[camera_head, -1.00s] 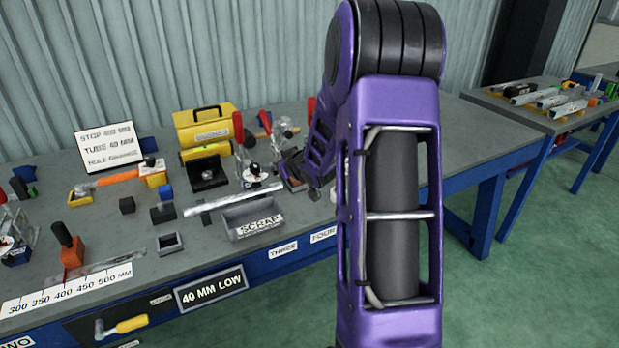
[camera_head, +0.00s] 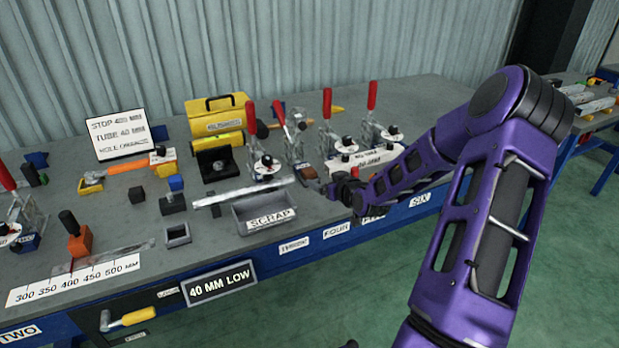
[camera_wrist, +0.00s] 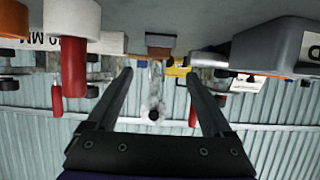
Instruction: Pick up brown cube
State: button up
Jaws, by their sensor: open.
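A small brown cube (camera_head: 306,170) sits on the workbench, right of the scrap bin, close to the toggle clamps. In the wrist view, which looks upside down, the brown cube (camera_wrist: 160,41) shows at the top centre, beyond the fingertips and roughly between their lines. My gripper (camera_head: 328,187) is low over the bench's front edge, just right of and nearer than the cube. In the wrist view its two dark fingers (camera_wrist: 159,75) are spread, with nothing held between them.
Red-handled toggle clamps (camera_head: 325,130) stand behind and beside the cube. The grey scrap bin (camera_head: 262,214) is to its left, with a metal bar (camera_head: 235,193) behind it. A yellow toolbox (camera_head: 218,115) stands at the back. Bench space in front of the clamps is narrow.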

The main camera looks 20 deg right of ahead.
aim_at(309, 171)
jog(key=x, duration=0.4)
jog(key=shift+w+f, duration=0.1)
jog(key=shift+w, duration=0.05)
jog(key=shift+r+b+x, duration=0.15)
jog(key=shift+x, duration=1.25)
jog(key=shift+r+b+x, duration=0.15)
jog(key=shift+x, duration=1.25)
jog(key=shift+w, duration=0.1)
grip_shut()
